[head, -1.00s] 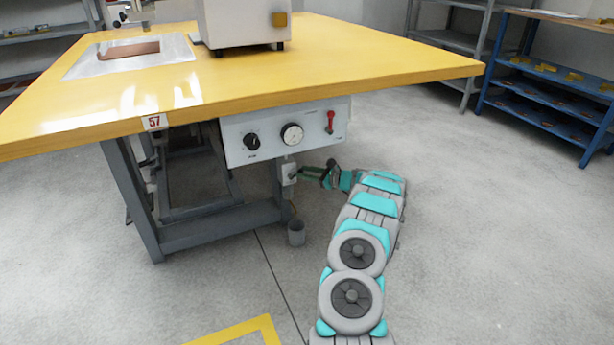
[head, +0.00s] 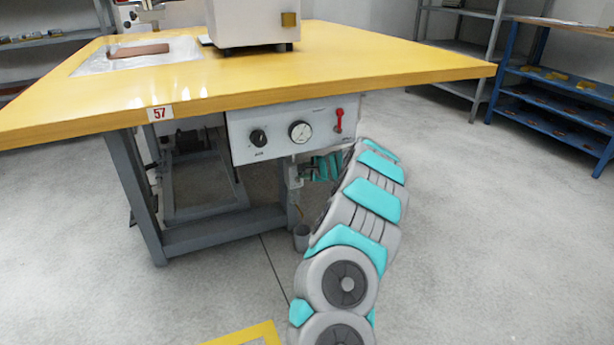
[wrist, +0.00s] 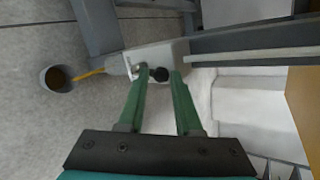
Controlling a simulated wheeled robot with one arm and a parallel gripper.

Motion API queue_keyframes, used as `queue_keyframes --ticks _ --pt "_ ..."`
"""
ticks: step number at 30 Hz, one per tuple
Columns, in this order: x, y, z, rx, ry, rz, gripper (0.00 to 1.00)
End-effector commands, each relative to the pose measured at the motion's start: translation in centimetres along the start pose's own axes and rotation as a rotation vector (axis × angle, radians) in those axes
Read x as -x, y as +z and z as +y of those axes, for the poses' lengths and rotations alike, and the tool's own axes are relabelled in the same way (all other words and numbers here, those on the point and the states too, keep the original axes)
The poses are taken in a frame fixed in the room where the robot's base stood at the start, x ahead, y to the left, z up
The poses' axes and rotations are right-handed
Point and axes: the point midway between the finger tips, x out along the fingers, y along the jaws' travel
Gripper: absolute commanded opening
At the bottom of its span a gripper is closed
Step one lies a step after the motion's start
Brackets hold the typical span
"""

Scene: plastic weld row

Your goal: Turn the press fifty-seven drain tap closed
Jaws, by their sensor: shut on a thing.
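The drain tap (head: 294,178) is a small pale fitting under press fifty-seven, below the control panel (head: 290,131). It also shows in the wrist view as a grey block (wrist: 150,56) with a small metal fitting and a black knob (wrist: 159,74). My gripper (wrist: 159,73) has its green fingers on either side of the black knob, shut on the tap handle. In the head view my gripper is at the tap's right side, partly hidden by my arm. A yellow-brown strand (wrist: 88,74) runs from the tap to a grey cup (wrist: 46,77); stream or tube, I cannot tell.
The yellow table (head: 240,75) with the "57" label (head: 160,113) stands above the tap. A grey table leg (head: 138,195) stands left. The cup (head: 301,237) is on the floor below. A blue shelf (head: 550,95) is at the right; open floor lies between.

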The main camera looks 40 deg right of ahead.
Motion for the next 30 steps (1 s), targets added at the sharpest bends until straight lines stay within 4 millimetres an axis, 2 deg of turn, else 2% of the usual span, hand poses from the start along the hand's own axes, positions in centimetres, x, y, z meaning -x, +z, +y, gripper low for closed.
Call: queue_keyframes --ticks 1,10,27,28,30 --pt "-0.19 0.6 -0.14 0.026 -0.005 0.01 0.0" --pt "-0.29 1.12 0.17 0.125 -0.003 0.077 0.0" --pt "-0.3 1.38 0.13 0.151 -0.003 0.092 0.0" --pt "-0.31 1.39 0.13 0.151 -0.003 0.091 0.35" --pt "-0.31 1.38 0.16 0.151 -0.003 0.091 0.43"
